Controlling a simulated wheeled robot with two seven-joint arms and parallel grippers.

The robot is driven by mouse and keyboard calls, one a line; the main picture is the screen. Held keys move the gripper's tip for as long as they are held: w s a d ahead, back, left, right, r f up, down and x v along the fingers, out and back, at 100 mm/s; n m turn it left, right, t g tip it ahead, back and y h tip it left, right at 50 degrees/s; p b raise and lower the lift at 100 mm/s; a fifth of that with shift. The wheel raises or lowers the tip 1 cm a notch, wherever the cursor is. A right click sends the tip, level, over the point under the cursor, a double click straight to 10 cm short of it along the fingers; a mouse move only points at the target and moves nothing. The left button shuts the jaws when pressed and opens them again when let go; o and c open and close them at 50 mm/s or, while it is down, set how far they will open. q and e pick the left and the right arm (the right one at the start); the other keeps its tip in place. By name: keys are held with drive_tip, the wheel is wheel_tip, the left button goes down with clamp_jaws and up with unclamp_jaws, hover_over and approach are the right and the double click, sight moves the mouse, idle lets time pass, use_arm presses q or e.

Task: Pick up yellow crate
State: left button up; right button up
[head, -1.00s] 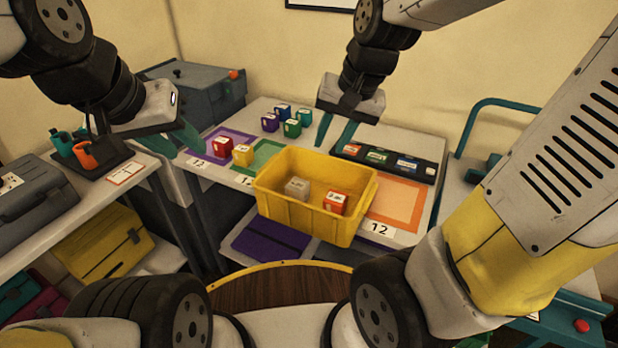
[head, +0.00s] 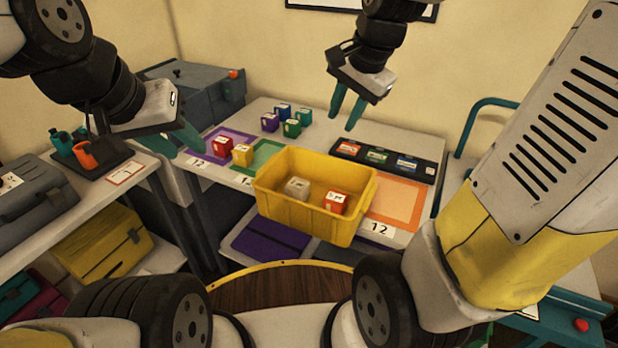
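The yellow crate (head: 300,213) stands at the front edge of the white table, in the middle of the head view. A grey-white block (head: 297,188) and a red block (head: 336,203) lie inside it. My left gripper (head: 186,147) is at the left of the table, left of the crate and apart from it, with its teal fingers pointing down and right. Whether those fingers are open is hard to tell. My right gripper (head: 346,120) is open and empty, above and behind the crate, with its two teal fingers spread and pointing down.
Red (head: 222,146) and yellow (head: 243,155) blocks stand left of the crate. Purple, blue and green blocks (head: 291,128) stand behind it. A black strip (head: 383,160) with coloured labels lies back right. An orange mat (head: 408,203) is right of the crate.

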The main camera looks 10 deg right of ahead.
drive_tip(key=w+f+m+g, duration=0.1)
drive_tip(key=w+f+m, duration=0.4)
drive_tip(key=f, duration=0.1)
drive_tip(key=w+f+m+g+h, duration=0.1)
drive_tip(key=w+f+m, duration=0.4)
drive_tip(key=f, duration=0.2)
drive_tip(key=w+f+m+g+h, duration=0.1)
drive_tip(key=w+f+m, duration=0.4)
drive_tip(key=f, duration=0.2)
drive_tip(key=shift+w+d+g, duration=0.2)
drive_tip(key=shift+d+g, duration=0.05)
drive_tip(key=shift+g, duration=0.05)
hover_over(328, 185)
wheel_tip(328, 185, down, 8)
drive_tip(key=shift+w+r, duration=0.1)
clamp_jaws()
